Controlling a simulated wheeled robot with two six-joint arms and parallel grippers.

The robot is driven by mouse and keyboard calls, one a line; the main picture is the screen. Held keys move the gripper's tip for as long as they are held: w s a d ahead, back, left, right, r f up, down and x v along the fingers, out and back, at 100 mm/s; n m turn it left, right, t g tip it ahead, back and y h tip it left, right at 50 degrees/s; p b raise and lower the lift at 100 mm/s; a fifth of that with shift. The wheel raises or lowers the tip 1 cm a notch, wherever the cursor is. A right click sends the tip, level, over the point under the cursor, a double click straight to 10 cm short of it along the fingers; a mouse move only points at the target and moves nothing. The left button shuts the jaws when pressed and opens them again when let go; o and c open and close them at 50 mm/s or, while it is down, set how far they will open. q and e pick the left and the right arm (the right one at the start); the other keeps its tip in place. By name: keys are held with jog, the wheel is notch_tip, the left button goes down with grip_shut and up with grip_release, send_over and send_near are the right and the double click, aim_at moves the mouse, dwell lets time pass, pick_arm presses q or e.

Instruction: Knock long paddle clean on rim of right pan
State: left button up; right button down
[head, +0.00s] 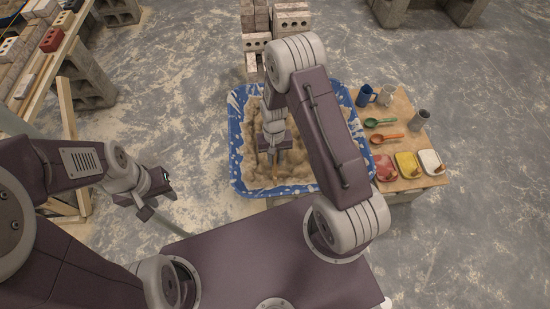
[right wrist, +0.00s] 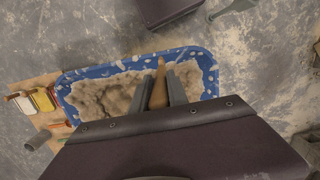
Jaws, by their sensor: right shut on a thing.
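A blue tub (head: 236,160) with a mortar-spattered rim holds lumpy tan mortar (head: 300,172). My right gripper (head: 275,150) is over the tub, shut on the brown paddle (right wrist: 158,88), which lies between its fingers in the right wrist view. A short brown piece of the paddle also shows below the gripper in the head view (head: 275,174). The rest of the paddle is hidden, so I cannot tell whether it touches mortar or rim. The tub also shows in the right wrist view (right wrist: 68,82). My left gripper (head: 158,204) is open and empty, left of the tub.
A wooden board (head: 425,130) right of the tub holds cups, a green spoon (head: 380,122), an orange spoon (head: 387,138), and red, yellow (head: 408,166) and white (head: 431,161) pans. Bricks (head: 292,22) stand behind the tub. A brick-laden bench (head: 62,62) is left.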

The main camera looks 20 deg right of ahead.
aim_at(275, 176)
dwell(0.3)
notch_tip(275, 176, down, 11)
jog(key=b, duration=0.8)
jog(key=shift+r, duration=0.1)
notch_tip(275, 176, up, 12)
jog(key=p, duration=0.9)
jog(key=shift+f+p, duration=0.25)
jog(key=shift+p, duration=0.1)
jog(key=shift+f, duration=0.2)
